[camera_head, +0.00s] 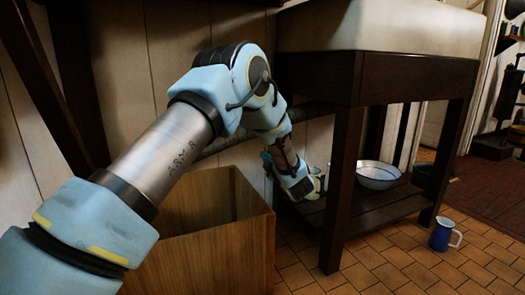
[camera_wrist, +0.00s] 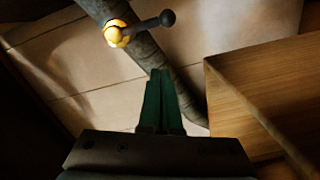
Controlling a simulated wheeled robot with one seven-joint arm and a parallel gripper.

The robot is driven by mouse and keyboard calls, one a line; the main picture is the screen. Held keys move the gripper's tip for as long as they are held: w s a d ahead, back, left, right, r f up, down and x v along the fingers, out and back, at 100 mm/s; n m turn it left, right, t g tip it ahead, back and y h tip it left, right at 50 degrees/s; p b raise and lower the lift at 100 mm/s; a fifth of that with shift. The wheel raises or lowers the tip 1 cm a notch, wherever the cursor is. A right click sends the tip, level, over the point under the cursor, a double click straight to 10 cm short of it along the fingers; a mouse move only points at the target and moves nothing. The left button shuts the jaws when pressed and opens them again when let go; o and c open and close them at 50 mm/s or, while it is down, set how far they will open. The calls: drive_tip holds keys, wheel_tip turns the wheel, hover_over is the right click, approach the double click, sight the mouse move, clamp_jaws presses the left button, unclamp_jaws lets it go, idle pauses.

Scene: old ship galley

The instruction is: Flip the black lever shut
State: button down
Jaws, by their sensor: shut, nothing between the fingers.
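The black lever (camera_wrist: 148,25) has a round knob at its free end and is fixed to a brass-coloured valve body (camera_wrist: 115,34) on a dark pipe (camera_wrist: 138,45). In the wrist view it points right and slightly up, at an angle across the pipe. My gripper (camera_wrist: 160,73) is shut and empty. Its dark green fingers point toward the pipe, below the knob in the picture, with a visible gap to the lever. In the head view my gripper (camera_head: 312,187) is low beside the sink stand, and I cannot make out the lever there.
An open wooden box (camera_head: 222,240) stands below my arm; its edge is at the right in the wrist view (camera_wrist: 255,95). A dark sink stand (camera_head: 345,180) has a white bowl (camera_head: 378,175) on its lower shelf. A blue mug (camera_head: 443,235) stands on the tiled floor.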

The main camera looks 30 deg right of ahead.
drive_tip(key=shift+s+a+p, duration=0.25)
drive_tip(key=shift+s+p, duration=0.1)
drive_tip(key=shift+s, duration=0.95)
drive_tip(key=shift+s+a+p, duration=0.2)
drive_tip(key=shift+s+p, duration=0.15)
drive_tip(key=shift+s, duration=0.9)
drive_tip(key=w+a+r+m+g+h+p, duration=0.2)
drive_tip(key=w+a+r+m+g+p, duration=0.25)
drive_tip(key=w+a+r, duration=0.45)
drive_tip(key=s+a+m+g+p, duration=0.1)
drive_tip(key=a+m+g, duration=0.25)
drive_tip(key=a, duration=0.85)
drive_tip(key=s+a+r+m+g+y+p, duration=0.1)
drive_tip(key=s+a+m+g+y+p, duration=0.2)
drive_tip(key=s+a, duration=1)
drive_tip(key=s+a+r+m+g+y+p, duration=0.15)
drive_tip(key=s+a+g, duration=0.35)
drive_tip(key=s+a, duration=0.85)
drive_tip(key=w+a+r+p, duration=0.1)
drive_tip(key=w+r+p, duration=0.1)
drive_tip(key=r+p, duration=1.6)
drive_tip(key=w+a+r+p, duration=0.1)
drive_tip(key=w+r+p, duration=0.1)
drive_tip(key=r+p, duration=1.7)
drive_tip(key=shift+a+r+m+p, duration=0.25)
drive_tip(key=shift+m+p, duration=0.2)
drive_tip(key=shift+p, duration=0.15)
